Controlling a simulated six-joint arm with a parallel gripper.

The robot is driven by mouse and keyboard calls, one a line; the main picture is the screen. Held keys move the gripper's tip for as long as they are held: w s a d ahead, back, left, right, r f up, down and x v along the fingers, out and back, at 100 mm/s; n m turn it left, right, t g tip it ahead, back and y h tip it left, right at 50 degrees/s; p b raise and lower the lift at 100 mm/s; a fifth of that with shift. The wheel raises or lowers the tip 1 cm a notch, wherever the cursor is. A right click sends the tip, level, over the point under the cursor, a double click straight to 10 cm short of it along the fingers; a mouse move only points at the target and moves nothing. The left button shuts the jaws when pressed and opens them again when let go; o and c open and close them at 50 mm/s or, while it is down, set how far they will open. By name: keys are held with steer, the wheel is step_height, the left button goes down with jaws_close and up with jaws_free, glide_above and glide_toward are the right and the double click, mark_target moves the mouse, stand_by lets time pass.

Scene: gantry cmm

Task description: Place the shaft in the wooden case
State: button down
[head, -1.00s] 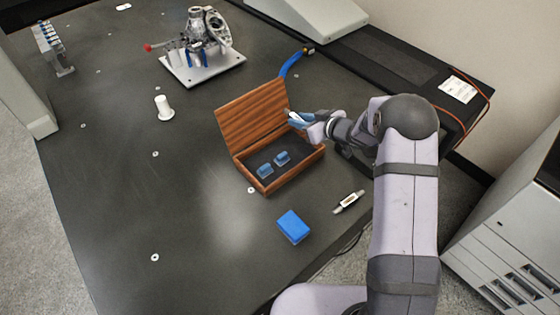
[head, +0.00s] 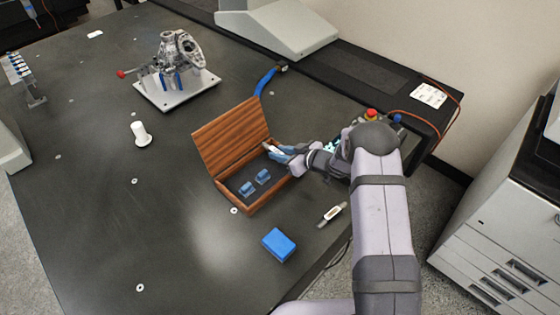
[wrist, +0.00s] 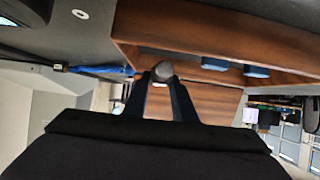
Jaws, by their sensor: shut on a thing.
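The wooden case (head: 229,140) stands open on the dark table, with its lid raised at the back. Two blue cradles (head: 262,176) sit on its floor; they also show in the wrist view (wrist: 257,71). My gripper (head: 280,152) is at the case's right rear, close to the lid. In the wrist view my gripper (wrist: 164,92) is shut on the shaft (wrist: 163,70), whose rounded grey end shows between the fingertips. A pale bit of the shaft (head: 272,148) shows in the head view. Most of it is hidden, and whether it touches the case I cannot tell.
A blue block (head: 279,245) and a small white-and-grey tool (head: 332,214) lie in front of the case. A white spool-shaped piece (head: 140,133) stands to the left. A metal casting on a plate (head: 178,90) is behind.

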mark_target(280, 167)
steer(key=shift+f, duration=1.95)
steer(key=shift+f, duration=0.2)
steer(key=c, duration=1.5)
jaws_free()
steer(key=shift+o, duration=0.2)
steer(key=shift+r, duration=0.1)
